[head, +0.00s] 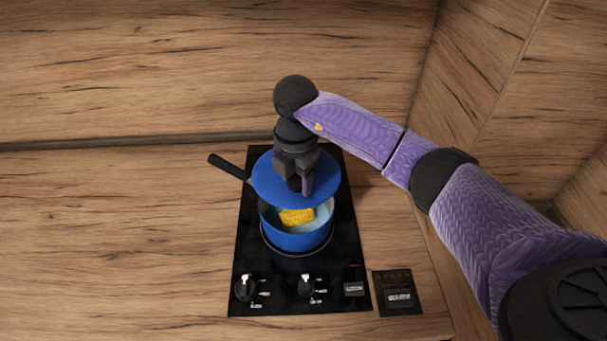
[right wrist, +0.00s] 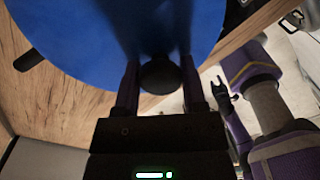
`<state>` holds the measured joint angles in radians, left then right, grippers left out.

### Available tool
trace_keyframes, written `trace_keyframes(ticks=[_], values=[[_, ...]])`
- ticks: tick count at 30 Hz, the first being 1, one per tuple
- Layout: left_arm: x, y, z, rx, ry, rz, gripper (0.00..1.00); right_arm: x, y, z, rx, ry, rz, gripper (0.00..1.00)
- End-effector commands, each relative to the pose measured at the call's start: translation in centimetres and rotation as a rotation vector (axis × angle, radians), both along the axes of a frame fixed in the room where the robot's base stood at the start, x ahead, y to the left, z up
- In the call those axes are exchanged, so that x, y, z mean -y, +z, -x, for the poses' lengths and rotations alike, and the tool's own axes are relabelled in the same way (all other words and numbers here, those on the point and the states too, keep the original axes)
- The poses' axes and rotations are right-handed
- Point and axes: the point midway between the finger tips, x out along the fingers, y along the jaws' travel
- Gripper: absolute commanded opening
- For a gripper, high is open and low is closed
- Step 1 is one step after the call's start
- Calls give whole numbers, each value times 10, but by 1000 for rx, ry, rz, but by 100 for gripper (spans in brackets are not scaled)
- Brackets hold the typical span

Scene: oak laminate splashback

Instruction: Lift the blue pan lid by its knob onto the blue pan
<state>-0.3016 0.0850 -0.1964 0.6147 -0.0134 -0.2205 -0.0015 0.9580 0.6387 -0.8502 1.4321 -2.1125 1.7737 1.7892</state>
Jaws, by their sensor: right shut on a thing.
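The blue pan (head: 297,237) stands on the black hob with a yellow block (head: 297,217) inside it. Its black handle (head: 229,168) points to the back left. The blue lid (head: 268,185) is above the pan, covering its back part from the head view and leaving the front opening visible. My right gripper (head: 300,185) is over the lid and shut on its dark knob. In the right wrist view the knob (right wrist: 160,75) sits between the two fingers, with the lid (right wrist: 75,35) beyond it. My left gripper (right wrist: 221,92) shows open and empty at the right of the wrist view.
The black hob (head: 255,262) has two knobs at its front. A small black panel marked WARM (head: 398,293) lies right of it. The wooden counter (head: 120,240) is clear on the left. A wooden splashback (head: 200,70) rises behind, and a side wall stands at the right.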

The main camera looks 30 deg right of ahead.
Motion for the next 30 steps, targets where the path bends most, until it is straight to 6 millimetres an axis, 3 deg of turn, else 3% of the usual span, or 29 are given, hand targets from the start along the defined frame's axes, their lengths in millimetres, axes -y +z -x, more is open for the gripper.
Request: trace_keyframes(ticks=[8,17,21,30], values=[[-8,-14,-1,0,-4,-14,59,0,-16,0,-1,1,0,0],[-8,-52,2,-7,-6,-13,59,0,-58,0,-1,1,0,0],[-6,-60,3,-9,-5,-10,59,0,-72,0,-1,0,0,0],[0,-62,3,-9,-3,1,59,0,-76,0,0,0,1,0]])
